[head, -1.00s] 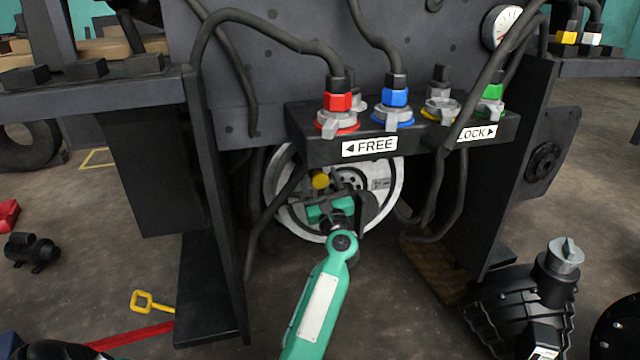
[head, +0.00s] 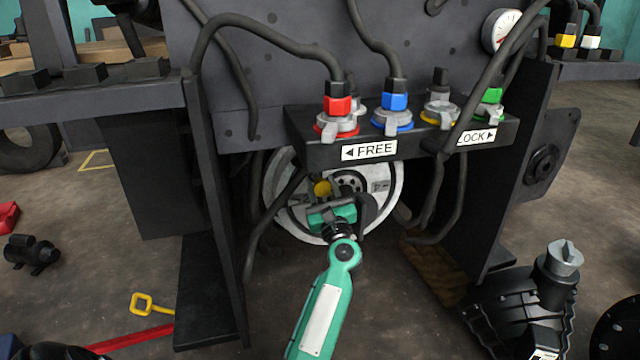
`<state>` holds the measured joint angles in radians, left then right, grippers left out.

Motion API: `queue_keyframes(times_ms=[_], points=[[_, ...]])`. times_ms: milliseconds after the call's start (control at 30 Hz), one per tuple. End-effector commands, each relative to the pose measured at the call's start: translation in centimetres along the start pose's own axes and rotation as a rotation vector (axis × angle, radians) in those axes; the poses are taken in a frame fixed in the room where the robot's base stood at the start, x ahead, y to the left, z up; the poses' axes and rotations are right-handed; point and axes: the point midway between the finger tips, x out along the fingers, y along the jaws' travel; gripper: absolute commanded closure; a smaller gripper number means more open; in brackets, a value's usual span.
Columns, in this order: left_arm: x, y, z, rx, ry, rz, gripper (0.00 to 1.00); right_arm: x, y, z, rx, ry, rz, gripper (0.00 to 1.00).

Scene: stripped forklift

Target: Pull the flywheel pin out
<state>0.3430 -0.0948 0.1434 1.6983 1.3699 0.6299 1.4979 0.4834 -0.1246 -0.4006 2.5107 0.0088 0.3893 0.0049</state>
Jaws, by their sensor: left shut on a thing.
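The pale round flywheel (head: 277,196) shows low in the recess under the connector block in the head view. A round yellow knob (head: 322,188), which looks like the head of the flywheel pin, shows in front of its face. My green left arm comes up from the bottom. Its gripper (head: 324,200) is at the knob, shut on what looks like the pin. The fingertips are small and partly hidden, so the exact grip and how far the pin is out are hard to see. My right gripper is not in view.
The connector block (head: 300,140) with FREE and LOCK labels overhangs the flywheel. Dark hoses hang close on both sides. Dark upright plates (head: 215,230) flank the recess. A yellow-handled piece (head: 145,303) and a black pump-like part (head: 525,300) are on the floor.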

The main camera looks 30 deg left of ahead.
Motion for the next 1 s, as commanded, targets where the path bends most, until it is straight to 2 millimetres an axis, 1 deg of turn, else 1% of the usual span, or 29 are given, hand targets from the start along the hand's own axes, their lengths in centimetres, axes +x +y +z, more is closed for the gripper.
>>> queue_keyframes(times_ms=[33, 200, 233, 267, 300, 333, 600, 733, 867, 1000], points=[[-0.3, -0.1, -0.1, 0.0, 0.001, 0.0, 1.0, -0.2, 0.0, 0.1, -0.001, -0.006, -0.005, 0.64], [-0.4, -0.1, -0.1, 0.001, 0.002, -0.001, 1.0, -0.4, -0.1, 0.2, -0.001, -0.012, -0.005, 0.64], [-0.4, -0.1, -0.1, 0.001, 0.002, 0.0, 0.54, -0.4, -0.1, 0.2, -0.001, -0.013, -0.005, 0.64], [-0.4, -0.1, -0.1, 0.001, 0.002, -0.001, 0.48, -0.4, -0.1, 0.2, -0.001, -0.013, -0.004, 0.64], [-0.4, -0.1, -0.1, 0.001, 0.002, 0.0, 0.4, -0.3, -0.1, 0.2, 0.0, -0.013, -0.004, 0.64], [-0.3, -0.1, -0.1, 0.0, 0.002, 0.0, 0.39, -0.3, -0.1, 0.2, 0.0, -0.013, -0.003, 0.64], [-0.3, -0.1, -0.1, 0.001, 0.001, 0.0, 0.39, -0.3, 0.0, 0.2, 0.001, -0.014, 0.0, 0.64], [-1.1, -0.1, 0.0, 0.001, 0.002, 0.0, 0.39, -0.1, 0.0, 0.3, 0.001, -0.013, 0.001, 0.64], [-3.0, -0.1, 0.1, 0.002, 0.003, -0.001, 0.39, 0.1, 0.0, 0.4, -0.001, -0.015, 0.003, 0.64], [-6.1, -0.1, 0.1, 0.001, 0.005, -0.001, 0.39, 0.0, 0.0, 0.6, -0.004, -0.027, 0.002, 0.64]])
